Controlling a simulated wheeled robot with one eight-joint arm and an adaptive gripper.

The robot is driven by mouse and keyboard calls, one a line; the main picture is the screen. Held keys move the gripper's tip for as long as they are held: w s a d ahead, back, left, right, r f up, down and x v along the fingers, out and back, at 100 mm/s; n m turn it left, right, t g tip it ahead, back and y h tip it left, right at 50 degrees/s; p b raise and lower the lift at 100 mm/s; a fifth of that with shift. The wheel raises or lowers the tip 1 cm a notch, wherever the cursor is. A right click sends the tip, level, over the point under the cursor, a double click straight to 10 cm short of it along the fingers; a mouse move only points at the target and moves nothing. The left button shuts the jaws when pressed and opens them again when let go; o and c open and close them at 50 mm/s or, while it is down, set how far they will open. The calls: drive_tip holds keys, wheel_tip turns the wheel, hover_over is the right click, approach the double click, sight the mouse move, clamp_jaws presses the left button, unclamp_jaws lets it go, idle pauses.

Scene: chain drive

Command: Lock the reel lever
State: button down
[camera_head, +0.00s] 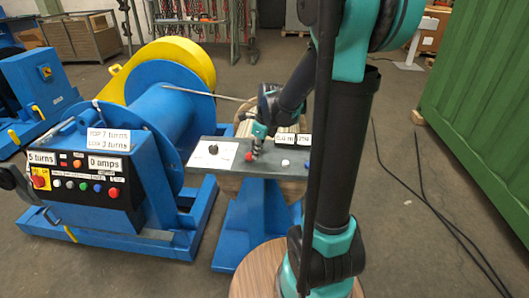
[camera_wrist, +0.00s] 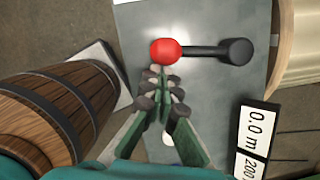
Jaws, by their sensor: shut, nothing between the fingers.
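The reel lever (camera_wrist: 215,49) lies over the grey console plate (camera_wrist: 200,91). It has a black arm with a round black pivot at the right and a red ball knob (camera_wrist: 166,51) at the left in the wrist view. In the head view the red knob (camera_head: 249,156) shows small beside my gripper (camera_head: 257,147). In the wrist view my gripper (camera_wrist: 160,75) is shut and empty, its fingertips just below the red knob. I cannot tell whether they touch it.
A white display sign (camera_wrist: 254,142) is at the right. The blue reel machine (camera_head: 165,110) and its control box (camera_head: 95,180) stand left. A green container (camera_head: 480,100) is at the right.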

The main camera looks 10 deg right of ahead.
drive_tip(key=shift+w+a, duration=0.2)
drive_tip(key=shift+a, duration=0.45)
drive_tip(key=shift+w+a, duration=0.15)
drive_tip(key=shift+a, duration=0.45)
drive_tip(key=shift+w+a, duration=0.3)
drive_tip(key=shift+a, duration=0.2)
drive_tip(key=shift+w+a, duration=0.25)
drive_tip(key=shift+a, duration=0.25)
drive_tip(key=shift+w+a, duration=0.1)
drive_tip(key=shift+a, duration=0.05)
